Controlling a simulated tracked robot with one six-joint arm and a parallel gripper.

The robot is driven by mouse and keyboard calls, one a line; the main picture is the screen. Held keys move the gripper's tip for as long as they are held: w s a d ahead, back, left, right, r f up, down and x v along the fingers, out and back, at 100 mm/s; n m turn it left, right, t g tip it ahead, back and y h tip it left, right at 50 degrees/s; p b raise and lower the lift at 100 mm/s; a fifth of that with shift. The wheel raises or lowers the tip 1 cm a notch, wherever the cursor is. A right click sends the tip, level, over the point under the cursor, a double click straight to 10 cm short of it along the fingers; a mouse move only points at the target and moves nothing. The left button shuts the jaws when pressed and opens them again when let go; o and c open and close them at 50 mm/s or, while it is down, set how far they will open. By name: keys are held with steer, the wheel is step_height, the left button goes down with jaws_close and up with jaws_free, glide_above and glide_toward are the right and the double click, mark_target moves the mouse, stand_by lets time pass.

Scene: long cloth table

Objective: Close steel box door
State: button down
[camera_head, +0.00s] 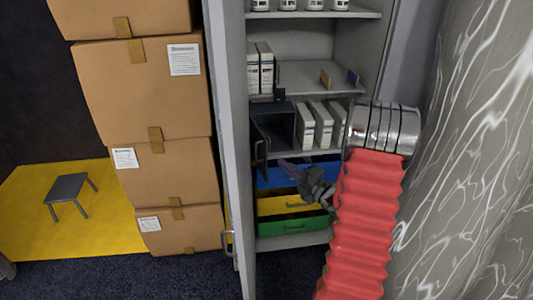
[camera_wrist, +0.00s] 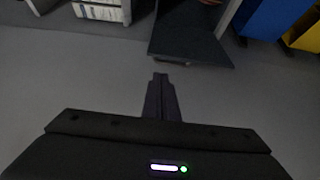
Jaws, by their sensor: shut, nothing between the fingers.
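The steel box (camera_head: 283,124) is a dark grey box on a cabinet shelf, left of white binders in the head view. Its door (camera_head: 260,142) stands open at the box's left side, with a small handle on it. In the wrist view a dark panel (camera_wrist: 190,40), which looks like this door, lies ahead of the fingers. My gripper (camera_head: 287,167) is below and in front of the box in the head view. In the wrist view its fingers (camera_wrist: 161,78) are together and empty, with no clear contact on the panel.
The grey cabinet (camera_head: 330,92) stands open, its tall door (camera_head: 228,130) at left. White binders (camera_head: 316,122) stand beside the box. Blue, yellow and green drawers (camera_head: 290,226) are below. Stacked cartons (camera_head: 140,85) stand left, and a marbled surface (camera_head: 470,170) is close at right.

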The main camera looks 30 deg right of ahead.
mark_target(267, 153)
steer(key=shift+w, duration=0.1)
steer(key=shift+w+a, duration=0.15)
steer(key=shift+w, duration=1.5)
steer(key=shift+w+a, duration=0.2)
steer(key=shift+w, duration=1.4)
steer(key=shift+w+a, duration=0.15)
steer(key=shift+w, duration=1.5)
steer(key=shift+d, duration=0.15)
